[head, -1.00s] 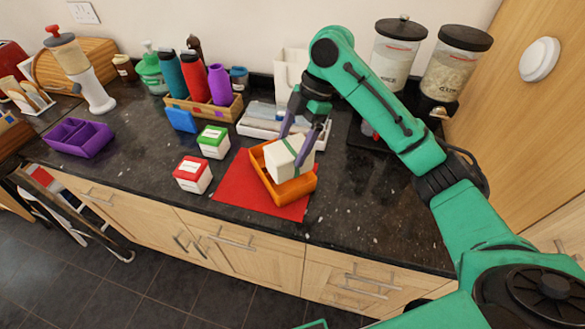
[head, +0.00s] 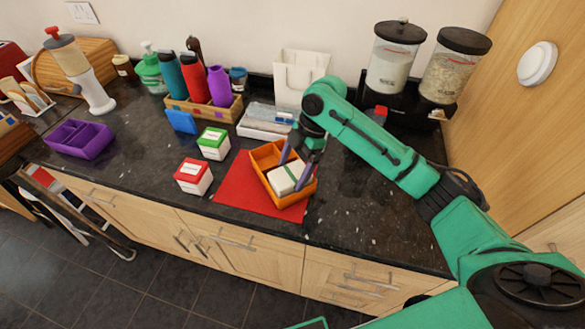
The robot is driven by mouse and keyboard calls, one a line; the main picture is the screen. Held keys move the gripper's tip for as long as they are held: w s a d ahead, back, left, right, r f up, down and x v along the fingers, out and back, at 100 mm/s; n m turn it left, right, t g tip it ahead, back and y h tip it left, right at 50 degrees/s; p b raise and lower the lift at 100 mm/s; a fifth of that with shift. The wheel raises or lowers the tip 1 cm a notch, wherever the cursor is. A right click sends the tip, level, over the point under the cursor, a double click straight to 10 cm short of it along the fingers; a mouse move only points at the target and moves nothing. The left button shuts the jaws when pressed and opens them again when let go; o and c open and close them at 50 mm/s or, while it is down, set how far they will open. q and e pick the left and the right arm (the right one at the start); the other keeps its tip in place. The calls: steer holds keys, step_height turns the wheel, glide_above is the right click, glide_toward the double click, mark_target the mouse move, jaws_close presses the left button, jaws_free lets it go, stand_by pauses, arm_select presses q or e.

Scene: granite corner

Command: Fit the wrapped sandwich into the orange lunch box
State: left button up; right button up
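The orange lunch box (head: 262,157) sits open on a red mat (head: 231,187) on the dark counter. The white wrapped sandwich (head: 283,181), with a green band, is down inside the front part of the box. My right gripper (head: 293,172) reaches into the box from above, with its purple fingers on either side of the sandwich. The fingers appear to touch its sides, though the contact is partly hidden. My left gripper is out of view.
A red-and-white box (head: 193,177) and a green-and-white box (head: 214,143) stand left of the mat. A purple divided box (head: 79,138) is farther left. Bottles in a wooden crate (head: 204,108), a white tray (head: 264,122) and dispensers (head: 396,57) stand behind.

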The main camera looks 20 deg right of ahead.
steer(key=s+b+v, duration=0.1)
steer(key=b+v, duration=0.1)
steer(key=v, duration=1)
steer(key=shift+w+b, duration=0.3)
steer(key=shift+w, duration=0.15)
steer(key=shift+r, duration=0.1)
